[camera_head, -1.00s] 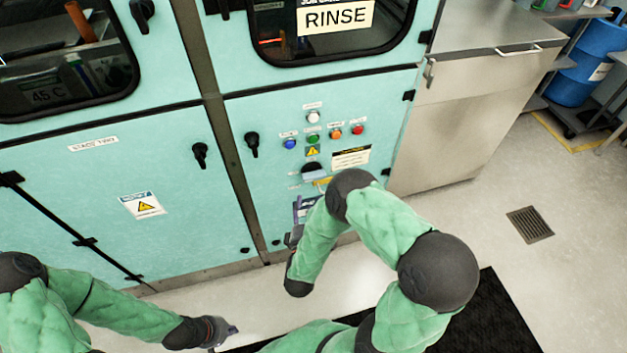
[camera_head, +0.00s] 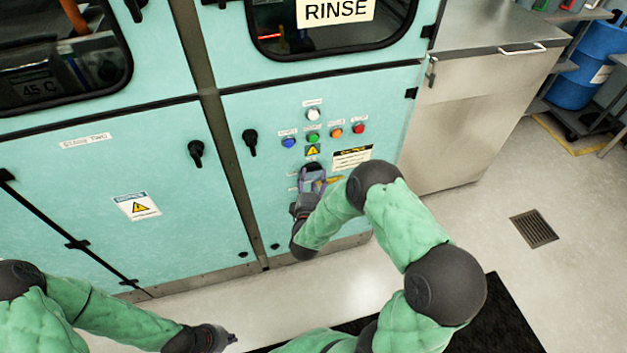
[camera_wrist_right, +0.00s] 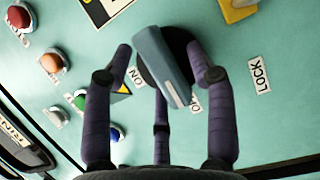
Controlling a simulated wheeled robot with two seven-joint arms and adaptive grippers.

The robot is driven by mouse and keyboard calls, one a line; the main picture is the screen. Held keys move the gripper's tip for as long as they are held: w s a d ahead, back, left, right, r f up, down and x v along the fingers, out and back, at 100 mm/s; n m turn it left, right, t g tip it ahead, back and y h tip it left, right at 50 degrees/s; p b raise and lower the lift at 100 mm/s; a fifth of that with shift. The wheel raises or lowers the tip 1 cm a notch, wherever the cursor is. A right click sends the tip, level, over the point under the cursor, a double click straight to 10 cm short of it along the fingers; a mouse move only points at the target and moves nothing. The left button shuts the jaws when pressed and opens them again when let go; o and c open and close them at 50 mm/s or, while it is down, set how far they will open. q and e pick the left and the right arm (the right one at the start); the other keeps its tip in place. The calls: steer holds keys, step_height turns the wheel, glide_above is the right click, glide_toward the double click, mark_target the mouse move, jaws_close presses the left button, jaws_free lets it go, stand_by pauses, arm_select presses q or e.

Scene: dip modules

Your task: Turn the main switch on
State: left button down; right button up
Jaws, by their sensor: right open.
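The main switch (camera_wrist_right: 163,66) is a grey-blue bar handle on a round black base, set in the teal cabinet front. In the right wrist view its handle is tilted, between labels that seem to read ON and LOCK; a third label is partly hidden. My right gripper (camera_wrist_right: 160,60) is open, its fingers around the handle; I cannot tell whether they touch it. In the head view my right gripper (camera_head: 313,178) is against the panel and mostly hides the switch. My left gripper (camera_head: 228,338) is low at the left, away from the cabinet, apparently empty.
White, blue, green, orange and red buttons (camera_head: 313,138) sit above the switch. A yellow part (camera_wrist_right: 238,10) is beside it. Black door handles (camera_head: 250,142) stick out to the left. A steel cabinet (camera_head: 460,120) stands at right.

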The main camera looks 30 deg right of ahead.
jaws_close()
